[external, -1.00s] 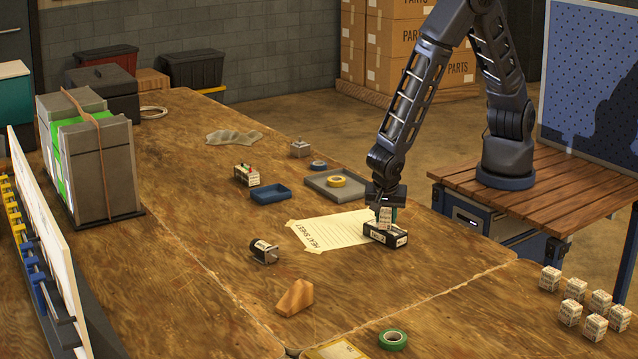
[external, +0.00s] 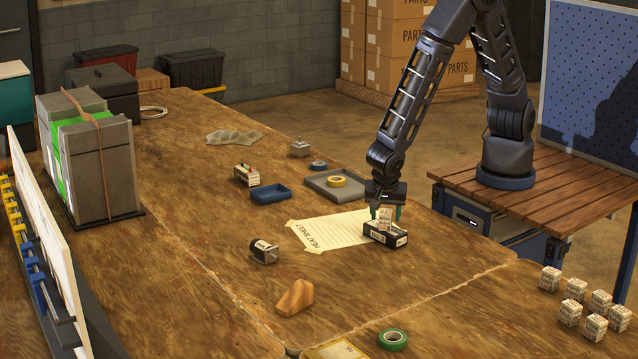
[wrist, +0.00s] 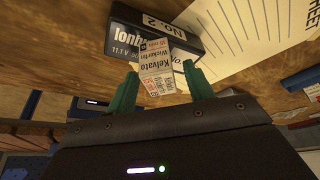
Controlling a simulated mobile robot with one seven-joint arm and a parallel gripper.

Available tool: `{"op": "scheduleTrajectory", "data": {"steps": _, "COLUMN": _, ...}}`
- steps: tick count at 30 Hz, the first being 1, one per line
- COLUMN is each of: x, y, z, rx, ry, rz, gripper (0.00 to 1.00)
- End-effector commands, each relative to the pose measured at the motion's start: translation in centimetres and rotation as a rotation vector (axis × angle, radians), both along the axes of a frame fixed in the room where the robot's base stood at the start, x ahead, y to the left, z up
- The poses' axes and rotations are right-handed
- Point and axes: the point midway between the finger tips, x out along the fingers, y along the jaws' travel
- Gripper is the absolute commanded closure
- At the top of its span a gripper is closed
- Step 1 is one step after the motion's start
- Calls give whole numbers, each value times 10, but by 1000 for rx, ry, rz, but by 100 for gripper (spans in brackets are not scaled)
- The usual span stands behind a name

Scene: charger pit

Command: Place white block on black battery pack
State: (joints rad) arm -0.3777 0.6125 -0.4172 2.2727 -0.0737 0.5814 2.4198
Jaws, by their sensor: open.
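The white block (external: 385,218), a small box with printed labels, sits on top of the black battery pack (external: 376,235). The pack lies on the table at the right edge of the paper sheet. In the wrist view the white block (wrist: 158,66) stands against the black pack (wrist: 135,30), whose label is partly covered by it. My gripper (external: 386,210) is just above the pack. Its green fingers are open, one on each side of the block, with gaps visible in the wrist view (wrist: 157,85).
A paper sheet (external: 322,231) lies left of the pack. Several white blocks (external: 571,312) stand at the right. The table front of the pack is clear.

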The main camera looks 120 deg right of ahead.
Motion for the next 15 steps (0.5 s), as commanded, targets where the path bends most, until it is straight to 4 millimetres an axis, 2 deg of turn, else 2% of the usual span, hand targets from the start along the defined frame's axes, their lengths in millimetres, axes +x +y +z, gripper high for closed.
{"op": "scheduleTrajectory", "data": {"steps": 9, "x": 17, "y": 18, "z": 57, "rx": 1, "ry": -3, "rz": 4, "gripper": 48}}
{"op": "scheduleTrajectory", "data": {"steps": 15, "x": 25, "y": 26, "z": 85, "rx": 1, "ry": -3, "rz": 3, "gripper": 48}}
